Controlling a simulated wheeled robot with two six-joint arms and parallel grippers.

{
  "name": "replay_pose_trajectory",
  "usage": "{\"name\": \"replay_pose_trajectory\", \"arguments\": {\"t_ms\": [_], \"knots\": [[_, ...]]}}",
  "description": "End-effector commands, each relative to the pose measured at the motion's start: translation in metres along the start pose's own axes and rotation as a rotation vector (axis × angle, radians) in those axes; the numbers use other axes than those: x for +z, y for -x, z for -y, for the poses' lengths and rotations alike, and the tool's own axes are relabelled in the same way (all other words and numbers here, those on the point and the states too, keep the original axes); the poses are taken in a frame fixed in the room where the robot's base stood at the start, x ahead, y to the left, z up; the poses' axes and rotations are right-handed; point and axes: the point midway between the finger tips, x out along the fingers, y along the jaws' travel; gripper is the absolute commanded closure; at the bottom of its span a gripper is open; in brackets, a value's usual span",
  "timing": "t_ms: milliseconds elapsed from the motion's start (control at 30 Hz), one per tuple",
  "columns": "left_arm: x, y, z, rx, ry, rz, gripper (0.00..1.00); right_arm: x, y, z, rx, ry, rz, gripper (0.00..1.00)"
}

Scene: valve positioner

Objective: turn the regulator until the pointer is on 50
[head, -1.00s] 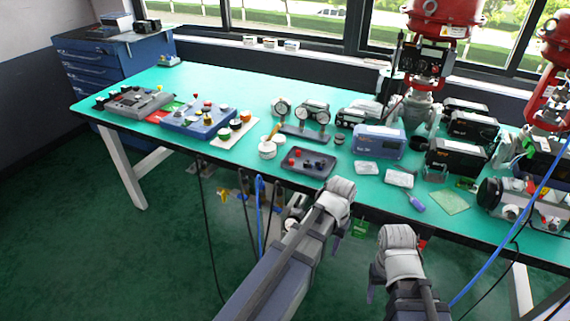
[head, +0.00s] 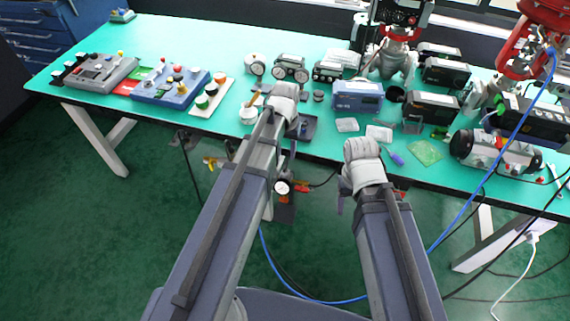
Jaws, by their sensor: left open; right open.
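A round white gauge (head: 282,187) hangs below the front edge of the table, beside red and orange fittings; it looks like part of the regulator. Its pointer and numbers are too small to read. My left gripper (head: 292,152) is open, pointing down at the table's front edge, above the gauge and apart from it. Its arm hides part of the area left of the gauge. My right gripper (head: 343,192) is open and empty, in front of the table edge, to the right of the gauge. The regulator's knob cannot be made out.
The green table (head: 170,45) carries a blue control box (head: 170,88), small gauges (head: 290,68), a blue-grey meter (head: 357,96) and a purple-handled tool (head: 397,159). A red valve actuator (head: 548,20) stands at right. A blue hose (head: 470,205) runs to the floor.

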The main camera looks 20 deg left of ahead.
Motion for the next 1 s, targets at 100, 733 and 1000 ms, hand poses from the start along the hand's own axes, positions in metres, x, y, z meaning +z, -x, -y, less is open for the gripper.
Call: {"name": "replay_pose_trajectory", "arguments": {"t_ms": [100,733,1000], "knots": [[0.0,-0.017,0.0,0.0,0.0,0.0,0.57,-0.001,-0.016,0.002,0.0,0.0,0.0,0.38],[0.0,-0.07,0.0,0.0,0.0,0.0,0.57,-0.004,-0.069,0.007,0.0,0.001,0.0,0.38],[0.0,-0.069,0.0,0.0,0.0,0.0,0.69,-0.004,-0.068,0.007,0.0,0.001,0.0,0.38]]}}
